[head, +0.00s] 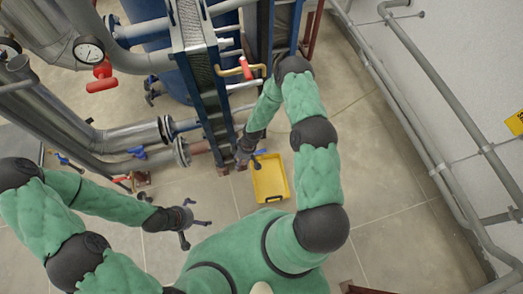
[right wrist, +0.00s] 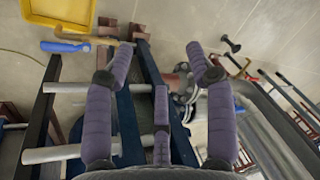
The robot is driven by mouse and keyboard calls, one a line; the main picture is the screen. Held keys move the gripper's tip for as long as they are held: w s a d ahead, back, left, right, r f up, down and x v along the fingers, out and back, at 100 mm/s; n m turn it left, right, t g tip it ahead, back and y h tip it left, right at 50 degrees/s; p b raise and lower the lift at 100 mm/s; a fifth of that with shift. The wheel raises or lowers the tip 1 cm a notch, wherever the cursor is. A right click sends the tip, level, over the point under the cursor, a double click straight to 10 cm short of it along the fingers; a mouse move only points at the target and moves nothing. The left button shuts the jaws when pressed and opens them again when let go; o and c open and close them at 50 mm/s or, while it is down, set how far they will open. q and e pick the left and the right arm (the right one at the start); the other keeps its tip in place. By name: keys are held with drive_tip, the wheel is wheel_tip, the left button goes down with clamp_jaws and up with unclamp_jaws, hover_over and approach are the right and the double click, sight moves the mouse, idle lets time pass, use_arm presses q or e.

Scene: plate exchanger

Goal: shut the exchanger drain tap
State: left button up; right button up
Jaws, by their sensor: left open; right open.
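The tap with a blue lever (right wrist: 65,46) and brass body (right wrist: 104,42) is low by the exchanger's foot, at upper left in the right wrist view. Its blue lever also shows in the head view (head: 259,161), partly behind my right gripper (head: 246,157). The lever looks roughly in line with the brass body. My right gripper is open and empty; in the right wrist view its purple fingers (right wrist: 160,65) spread over the exchanger's blue frame, apart from the tap. My left gripper (head: 188,221) is open and empty over the floor at lower left.
A yellow tray (head: 270,197) stands on the floor beside the tap. The exchanger's blue frame (head: 205,90) rises with a red-handled brass valve (head: 246,70) on it. Grey pipes (head: 130,137) and a gauge (head: 88,51) fill the left. Floor at right is clear up to wall pipes.

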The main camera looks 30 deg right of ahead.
drive_tip(key=w+d+f+n+h+b, duration=0.1)
drive_tip(key=w+d+f+n, duration=0.3)
drive_tip(key=w+d+f, duration=0.15)
drive_tip(key=n+h+b, duration=0.2)
drive_tip(key=n+h, duration=0.1)
drive_tip(key=n, duration=0.1)
hover_over(261, 150)
wheel_tip(261, 150, down, 4)
drive_tip(key=f, duration=0.1)
wheel_tip(261, 150, down, 10)
drive_tip(key=b, duration=0.4)
drive_tip(key=shift+w+d+r, duration=0.1)
drive_tip(key=shift+d, duration=0.05)
clamp_jaws()
